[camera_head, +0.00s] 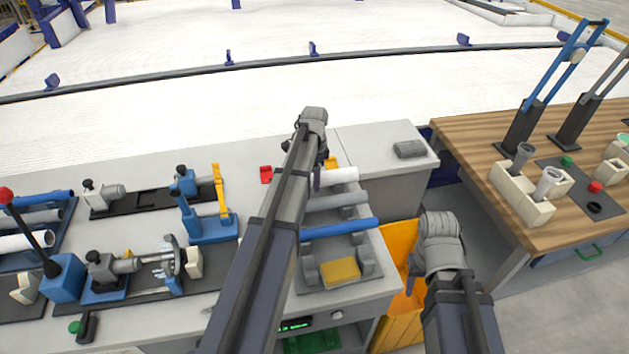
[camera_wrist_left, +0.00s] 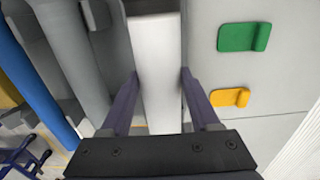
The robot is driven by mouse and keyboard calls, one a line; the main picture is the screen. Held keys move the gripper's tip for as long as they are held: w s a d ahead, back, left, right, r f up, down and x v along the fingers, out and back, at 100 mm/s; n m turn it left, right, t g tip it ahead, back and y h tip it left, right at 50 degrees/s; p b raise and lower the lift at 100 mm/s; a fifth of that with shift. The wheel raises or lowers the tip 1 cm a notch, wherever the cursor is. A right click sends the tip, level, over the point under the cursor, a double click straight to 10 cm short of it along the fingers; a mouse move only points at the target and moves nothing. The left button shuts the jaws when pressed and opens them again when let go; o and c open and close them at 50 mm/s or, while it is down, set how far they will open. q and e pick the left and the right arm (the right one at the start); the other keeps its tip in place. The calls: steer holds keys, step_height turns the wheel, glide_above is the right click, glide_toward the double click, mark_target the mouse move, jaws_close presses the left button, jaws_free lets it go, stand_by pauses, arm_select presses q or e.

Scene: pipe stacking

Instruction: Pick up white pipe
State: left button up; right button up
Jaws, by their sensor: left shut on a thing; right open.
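The white pipe (camera_head: 343,174) lies across the far part of the grey rack, its left part hidden behind my left arm in the head view. In the left wrist view the white pipe (camera_wrist_left: 157,65) runs between the two fingers. My left gripper (camera_wrist_left: 158,100) is shut on it. In the head view my left gripper (camera_head: 318,182) is mostly covered by its own wrist and points down at the pipe. My right gripper (camera_head: 410,278) is open and empty, hanging over the orange bin right of the rack.
A grey pipe (camera_head: 345,199) and a blue pipe (camera_head: 345,228) lie nearer on the rack. A yellow block (camera_head: 340,271) sits at its front. The orange bin (camera_head: 398,240) stands beside the rack. A wooden table (camera_head: 470,137) with fittings is at right; clamps and machines fill the left bench.

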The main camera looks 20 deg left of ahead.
arm_select(q)
jaws_close()
step_height(320, 180, up, 10)
steer(key=p, duration=1)
